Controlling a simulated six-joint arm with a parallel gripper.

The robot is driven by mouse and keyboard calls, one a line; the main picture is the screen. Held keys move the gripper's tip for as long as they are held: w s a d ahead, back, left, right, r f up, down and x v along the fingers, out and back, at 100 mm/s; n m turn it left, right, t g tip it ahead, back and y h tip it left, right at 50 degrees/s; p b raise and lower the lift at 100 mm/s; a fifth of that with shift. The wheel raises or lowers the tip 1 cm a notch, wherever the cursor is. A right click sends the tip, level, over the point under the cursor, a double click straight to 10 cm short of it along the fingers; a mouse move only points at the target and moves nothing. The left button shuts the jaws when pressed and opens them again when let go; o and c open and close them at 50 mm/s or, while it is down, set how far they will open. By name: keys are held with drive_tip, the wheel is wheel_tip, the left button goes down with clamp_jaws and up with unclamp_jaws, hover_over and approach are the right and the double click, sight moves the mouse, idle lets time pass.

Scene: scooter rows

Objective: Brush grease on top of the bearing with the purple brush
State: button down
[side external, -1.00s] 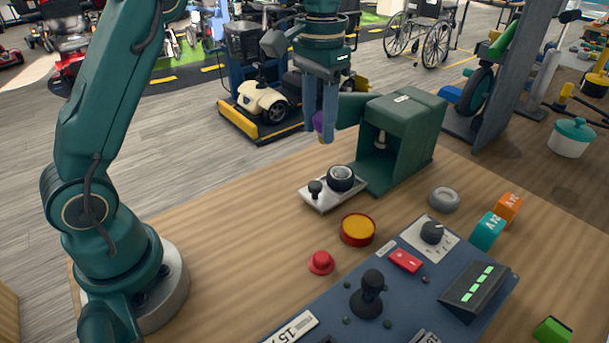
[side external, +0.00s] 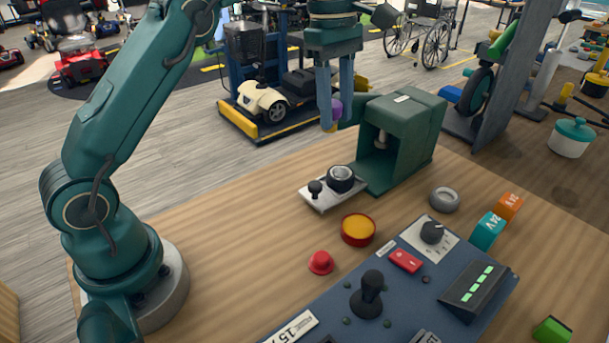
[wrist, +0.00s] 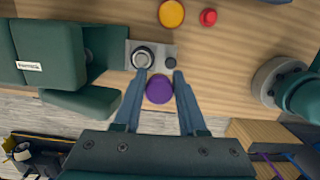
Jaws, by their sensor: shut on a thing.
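The purple brush (side external: 335,106) is held between the fingers of my gripper (side external: 334,118), with its pale yellowish tip pointing down. In the wrist view, its round purple top (wrist: 159,89) shows between my gripper's fingertips (wrist: 163,78). The bearing (side external: 340,178), a dark ring with a metallic rim, sits on a small metal plate (side external: 322,202). The brush is above the plate and clear of the bearing. The bearing (wrist: 143,57) appears just past the brush, slightly left, in the wrist view. A red-rimmed tin of yellow grease (side external: 358,229) stands on the table. Whether the brush tip carries grease cannot be told.
A green open-sided press housing (side external: 408,130) stands right behind the bearing plate. A black knob (side external: 315,188) rises from the plate's left end.

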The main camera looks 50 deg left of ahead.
drive_tip(key=n, duration=0.2)
drive_tip(key=w+n, duration=0.1)
drive_tip(key=n, duration=0.1)
drive_tip(key=r+n+t, duration=0.1)
drive_tip(key=n, duration=0.1)
drive_tip(key=shift+w, duration=0.15)
drive_tip(key=n, duration=0.1)
drive_tip(key=w+n, duration=0.1)
drive_tip(key=shift+a+r+n+t, duration=0.1)
drive_tip(key=shift+a+n+t, duration=0.2)
drive_tip(key=shift+a+t, duration=0.1)
drive_tip(key=shift+d, duration=0.1)
drive_tip(key=shift+h, duration=0.3)
drive_tip(key=shift+s+a+x, duration=0.15)
drive_tip(key=shift+x, duration=0.65)
drive_tip(key=shift+s+a+x, duration=0.1)
drive_tip(key=shift+a+x, duration=0.05)
drive_tip(key=shift+x, duration=0.65)
drive_tip(key=shift+s+a+x, duration=0.1)
drive_tip(key=shift+s+x, duration=0.05)
drive_tip(key=shift+x, duration=0.7)
